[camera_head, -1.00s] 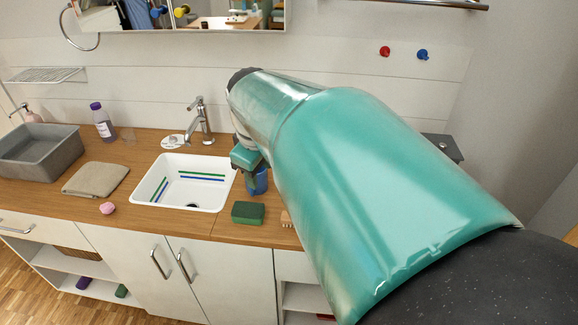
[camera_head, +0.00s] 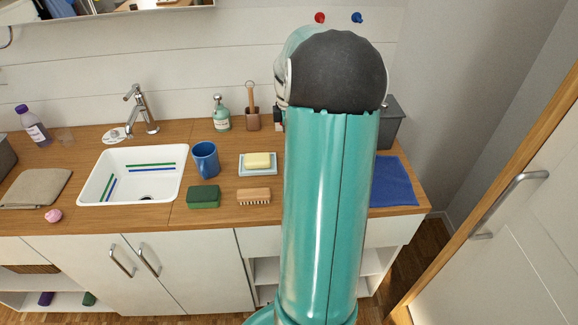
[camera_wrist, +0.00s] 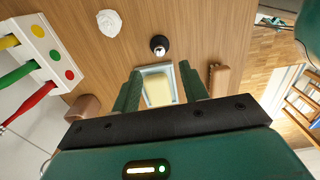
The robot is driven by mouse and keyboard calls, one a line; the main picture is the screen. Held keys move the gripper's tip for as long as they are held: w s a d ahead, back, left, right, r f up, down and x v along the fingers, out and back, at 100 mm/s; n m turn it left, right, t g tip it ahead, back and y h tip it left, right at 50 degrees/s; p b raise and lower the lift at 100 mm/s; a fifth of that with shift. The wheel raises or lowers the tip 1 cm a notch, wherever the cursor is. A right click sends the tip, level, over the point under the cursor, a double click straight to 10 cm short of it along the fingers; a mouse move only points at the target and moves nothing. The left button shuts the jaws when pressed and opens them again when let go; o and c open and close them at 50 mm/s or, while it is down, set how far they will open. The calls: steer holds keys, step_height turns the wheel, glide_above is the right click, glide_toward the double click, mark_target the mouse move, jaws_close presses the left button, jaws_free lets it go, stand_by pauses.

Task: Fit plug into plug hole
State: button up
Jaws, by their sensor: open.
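In the wrist view my gripper (camera_wrist: 160,84) is open, its two dark green fingers apart with nothing held. A small round black piece with a shiny metal top (camera_wrist: 160,45), which looks like the plug, lies on the wooden counter beyond the fingertips. In the head view my arm hides it. The white sink (camera_head: 108,199) is set in the counter at left, with a faucet (camera_head: 141,108) behind it.
A yellow soap bar on a dish (camera_wrist: 146,73) shows between my fingers, with a brush (camera_wrist: 219,80) beside it. A blue mug (camera_head: 205,160) and green sponge (camera_head: 203,197) stand between sink and dish. A white rack (camera_wrist: 40,45) with coloured sticks is at far left in the wrist view.

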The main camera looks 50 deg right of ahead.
step_height(320, 180, down, 10)
steer(key=shift+r, duration=0.2)
jaws_close()
stand_by(0.4)
